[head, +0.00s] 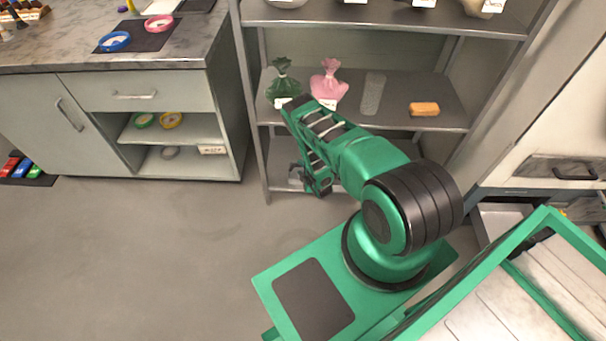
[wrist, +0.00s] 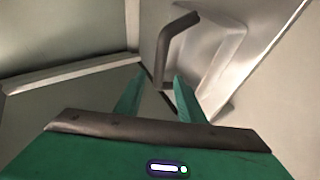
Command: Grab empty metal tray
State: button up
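In the wrist view a grey metal tray (wrist: 232,50) with a raised, sloping rim fills the upper right. A dark bent handle (wrist: 176,42) stands at its near side. My gripper (wrist: 160,80) has its two green fingers apart, and the handle's lower end shows in the gap between the fingertips. I cannot tell whether the fingers touch it. In the head view my gripper (head: 320,185) is low in front of the shelf rack's bottom level, where my arm hides most of what lies there. The visible part of the tray looks empty.
The metal shelf rack (head: 258,130) holds a green bag (head: 283,85), a pink bag (head: 327,85), a clear cylinder (head: 373,92) and an orange block (head: 424,109) above my gripper. A cabinet (head: 110,120) stands left. The floor (head: 140,260) left of my base is clear.

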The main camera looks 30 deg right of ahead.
aim_at(298, 166)
jog(key=shift+x, duration=2.1)
jog(key=shift+w+a+r, duration=0.1)
jog(key=shift+r, duration=0.05)
grip_shut()
